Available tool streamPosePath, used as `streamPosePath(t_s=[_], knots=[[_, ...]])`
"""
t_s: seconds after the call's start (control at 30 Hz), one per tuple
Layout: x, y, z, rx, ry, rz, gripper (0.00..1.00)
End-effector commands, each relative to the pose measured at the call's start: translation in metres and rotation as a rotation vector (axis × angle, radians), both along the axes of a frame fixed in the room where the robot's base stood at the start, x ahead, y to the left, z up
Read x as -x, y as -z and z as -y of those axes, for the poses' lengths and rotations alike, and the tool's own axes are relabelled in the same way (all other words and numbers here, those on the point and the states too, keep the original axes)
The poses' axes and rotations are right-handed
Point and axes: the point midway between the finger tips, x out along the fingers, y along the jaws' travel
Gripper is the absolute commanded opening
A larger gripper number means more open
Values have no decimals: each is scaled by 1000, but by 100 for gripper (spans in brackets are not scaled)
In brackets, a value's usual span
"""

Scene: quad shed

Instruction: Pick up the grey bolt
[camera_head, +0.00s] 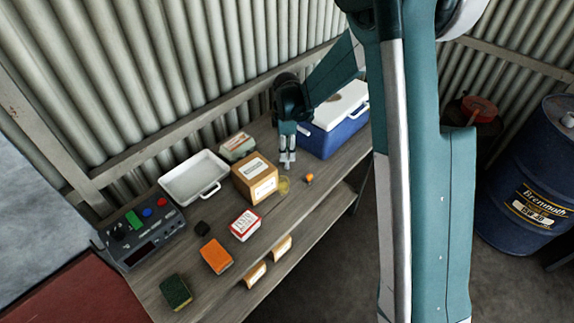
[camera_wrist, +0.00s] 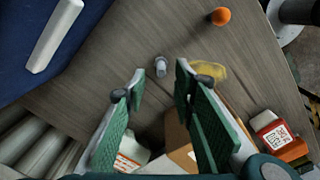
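The grey bolt (camera_wrist: 160,66) stands on the wooden bench in the wrist view, small and grey with a wider base. My gripper (camera_wrist: 158,85) is open, and the bolt shows between and just beyond its two fingertips. The fingers look empty. In the head view my gripper (camera_head: 287,160) points down over the bench, between the cardboard box and the blue cooler.
The blue cooler (camera_head: 335,133) stands right of my gripper, the cardboard box (camera_head: 247,181) left. An orange ball-like thing (camera_head: 309,178) and a yellow translucent thing (camera_head: 284,185) lie near the front edge. A white tray (camera_head: 170,187) stands farther left.

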Motion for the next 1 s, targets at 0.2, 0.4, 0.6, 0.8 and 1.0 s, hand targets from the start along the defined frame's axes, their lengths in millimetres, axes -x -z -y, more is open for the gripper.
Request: streamPosePath(t_s=[0.2,0.4,0.6,0.8,1.0], knots=[[1,21,1,0,0,0,27],[2,42,1,0,0,0,27],[2,49,1,0,0,0,27],[2,49,1,0,0,0,27],[2,49,1,0,0,0,27]])
